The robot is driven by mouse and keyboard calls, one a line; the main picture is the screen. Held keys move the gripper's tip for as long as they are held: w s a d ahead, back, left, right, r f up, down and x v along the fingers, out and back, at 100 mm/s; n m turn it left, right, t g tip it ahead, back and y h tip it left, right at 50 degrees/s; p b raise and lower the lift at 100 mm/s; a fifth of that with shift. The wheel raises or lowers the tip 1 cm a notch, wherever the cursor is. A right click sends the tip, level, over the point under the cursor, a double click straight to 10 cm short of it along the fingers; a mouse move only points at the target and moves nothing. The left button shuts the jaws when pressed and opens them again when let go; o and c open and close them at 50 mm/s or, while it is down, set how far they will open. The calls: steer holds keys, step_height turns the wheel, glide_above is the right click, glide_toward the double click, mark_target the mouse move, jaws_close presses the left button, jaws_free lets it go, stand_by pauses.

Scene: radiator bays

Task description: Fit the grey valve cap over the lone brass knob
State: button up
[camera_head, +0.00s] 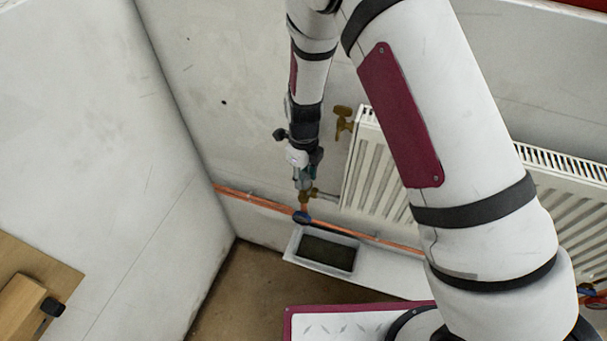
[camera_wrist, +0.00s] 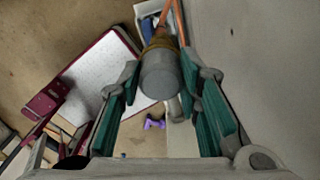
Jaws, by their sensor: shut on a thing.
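The grey valve cap (camera_wrist: 160,78) is a short cylinder between the green-padded fingers of my gripper (camera_wrist: 160,72). My gripper is shut on it. Brass (camera_wrist: 159,45) shows just beyond the cap, in line with it. In the head view my gripper (camera_head: 304,178) points down beside the radiator's lower left corner. The brass knob (camera_head: 305,196) is directly below its tips, on the fitting above the copper pipe. The cap is too small to make out clearly there. I cannot tell whether the cap is around the knob or only touching its top.
A white radiator (camera_head: 376,178) stands to the right, with another brass valve (camera_head: 343,122) at its upper left. A copper pipe (camera_head: 255,199) with a blue handle (camera_head: 302,217) runs low along the wall. A grey tray (camera_head: 292,243) sits below. Walls close in left and behind.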

steer(key=o, duration=1.3)
steer(key=shift+r+p, duration=0.85)
steer(key=shift+r, duration=1.55)
